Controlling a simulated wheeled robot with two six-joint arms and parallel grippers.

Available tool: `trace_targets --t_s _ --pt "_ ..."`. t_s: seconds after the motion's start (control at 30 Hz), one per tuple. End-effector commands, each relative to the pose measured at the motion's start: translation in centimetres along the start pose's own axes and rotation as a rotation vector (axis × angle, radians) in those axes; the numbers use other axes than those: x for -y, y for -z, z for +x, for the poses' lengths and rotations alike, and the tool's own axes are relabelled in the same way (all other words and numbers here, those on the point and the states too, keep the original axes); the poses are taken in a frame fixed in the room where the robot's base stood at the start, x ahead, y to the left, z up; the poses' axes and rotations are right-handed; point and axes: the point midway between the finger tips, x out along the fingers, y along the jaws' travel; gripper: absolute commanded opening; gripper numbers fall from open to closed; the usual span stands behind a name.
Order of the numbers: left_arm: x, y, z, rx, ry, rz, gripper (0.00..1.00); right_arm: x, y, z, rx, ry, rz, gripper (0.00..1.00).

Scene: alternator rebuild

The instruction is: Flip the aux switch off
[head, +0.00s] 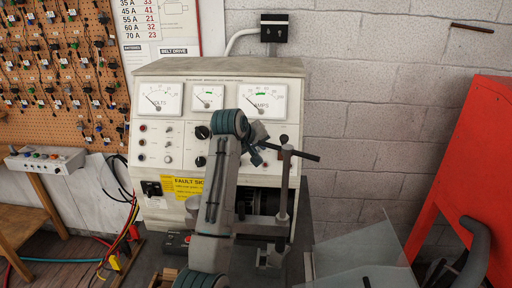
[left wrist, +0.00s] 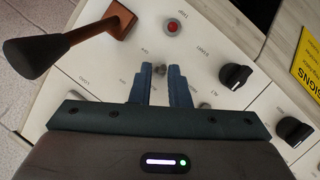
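The test bench panel (head: 168,185) faces me, with my left arm reaching up in front of it. In the left wrist view, a small metal toggle switch (left wrist: 160,68) stands on the panel (left wrist: 215,120). My left gripper (left wrist: 157,80) has its two blue fingers apart, one on each side of the toggle, with a gap between. I cannot tell whether they touch it. The small labels around the toggle are too blurred to read surely, as is its position. In the head view my left gripper (head: 257,148) covers this part of the panel. My right gripper is not in view.
A dark-handled lever (left wrist: 85,37) is close to the left of the fingers. A red lamp (left wrist: 172,27) is above them, and two black knobs (left wrist: 236,76) are to the right. A red machine (head: 465,165) stands at the right.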

Motion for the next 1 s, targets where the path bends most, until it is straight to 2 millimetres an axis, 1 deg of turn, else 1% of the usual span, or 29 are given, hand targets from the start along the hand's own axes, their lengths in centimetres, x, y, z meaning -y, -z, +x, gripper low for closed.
trace_targets --t_s 0.07,0.17,0.27,0.4,0.5,0.6,0.77,1.0 --pt "0.0 0.0 -0.3 -0.002 -0.001 0.000 0.16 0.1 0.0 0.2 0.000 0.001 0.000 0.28" --pt "0.1 0.0 -1.3 -0.004 -0.002 0.001 0.16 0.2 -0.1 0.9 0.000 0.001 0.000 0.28" --pt "0.2 -0.1 -3.1 -0.005 -0.003 0.001 0.16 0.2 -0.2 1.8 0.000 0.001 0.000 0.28" --pt "0.2 -0.1 -6.1 -0.007 -0.003 0.000 0.16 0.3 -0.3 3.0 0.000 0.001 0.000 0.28" --pt "0.1 -0.1 -8.0 -0.006 -0.002 0.000 0.16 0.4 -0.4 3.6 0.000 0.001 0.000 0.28" --pt "0.1 -0.1 -9.4 -0.003 -0.002 0.001 0.16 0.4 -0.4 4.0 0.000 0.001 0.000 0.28" --pt "0.0 0.0 -10.6 -0.001 -0.001 0.001 0.16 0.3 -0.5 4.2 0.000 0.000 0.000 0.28" --pt "0.0 0.0 -10.8 0.000 0.000 0.000 0.16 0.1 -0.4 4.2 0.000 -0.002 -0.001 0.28"
